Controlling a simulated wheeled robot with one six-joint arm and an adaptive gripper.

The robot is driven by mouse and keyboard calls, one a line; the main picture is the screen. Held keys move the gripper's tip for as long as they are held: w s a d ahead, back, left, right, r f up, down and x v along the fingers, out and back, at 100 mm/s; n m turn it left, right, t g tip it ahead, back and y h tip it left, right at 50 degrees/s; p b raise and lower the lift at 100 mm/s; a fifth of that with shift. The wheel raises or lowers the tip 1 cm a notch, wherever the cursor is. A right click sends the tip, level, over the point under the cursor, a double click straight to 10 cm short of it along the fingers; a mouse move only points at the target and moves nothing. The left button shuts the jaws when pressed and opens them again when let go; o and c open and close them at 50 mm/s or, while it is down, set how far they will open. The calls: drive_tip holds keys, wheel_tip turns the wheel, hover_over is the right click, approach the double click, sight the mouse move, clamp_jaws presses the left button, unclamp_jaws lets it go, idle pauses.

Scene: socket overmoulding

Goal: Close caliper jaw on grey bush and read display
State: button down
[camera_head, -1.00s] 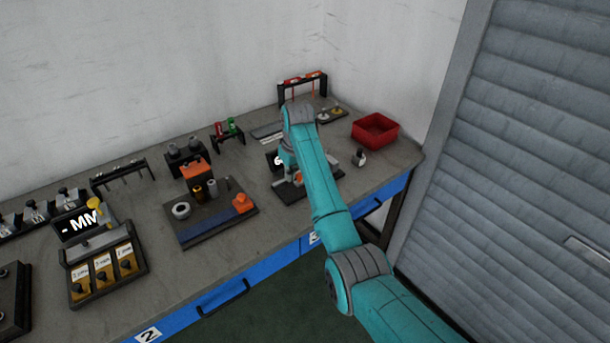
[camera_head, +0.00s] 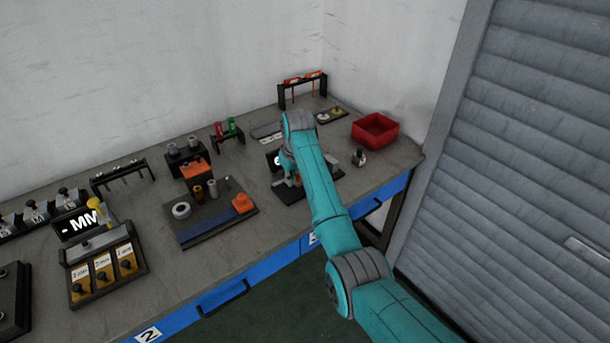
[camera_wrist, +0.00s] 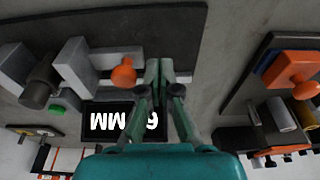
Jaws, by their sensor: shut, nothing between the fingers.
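The caliper fixture has a dark base plate (camera_wrist: 150,25) and pale grey jaw blocks (camera_wrist: 82,65) in the wrist view. An orange knob (camera_wrist: 123,74) sticks out from the block side. A dark grey cylinder (camera_wrist: 40,82), apparently the bush, is at the left beside the pale blocks; whether the jaw touches it I cannot tell. The black display (camera_wrist: 98,120) appears upside down, with "MM" and a 6 or 9 beyond my fingers; part of the reading is hidden. My gripper (camera_wrist: 159,70) is shut and empty, just right of the knob. In the head view my arm hides most of the fixture.
A dark board (camera_head: 215,225) with an orange block and cylinders stands left of the fixture. A red bin (camera_head: 375,129) is at the back right, and a tool rack (camera_head: 302,85) stands behind. Bare bench shows between the board and the front edge.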

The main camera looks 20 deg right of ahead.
drive_tip(key=shift+f, duration=0.6)
drive_tip(key=shift+w+d, duration=0.2)
drive_tip(key=shift+d, duration=0.5)
drive_tip(key=shift+w+d, duration=0.2)
drive_tip(key=shift+d, duration=0.45)
drive_tip(key=shift+w+d, duration=0.2)
drive_tip(key=shift+d, duration=0.5)
idle(1.4)
drive_tip(key=shift+s+a, duration=0.1)
drive_tip(key=shift+a, duration=0.3)
drive_tip(key=shift+a, duration=0.25)
drive_tip(key=shift+w+a+v, duration=0.1)
drive_tip(key=shift+w+v, duration=0.1)
drive_tip(key=shift+v, duration=1.1)
drive_tip(key=shift+w+a+v, duration=0.1)
drive_tip(key=shift+w+v, duration=0.15)
drive_tip(key=shift+v, duration=1.05)
drive_tip(key=shift+w+a+v, duration=0.1)
drive_tip(key=shift+w+v, duration=0.1)
drive_tip(key=shift+v, duration=1.15)
drive_tip(key=shift+r, duration=0.15)
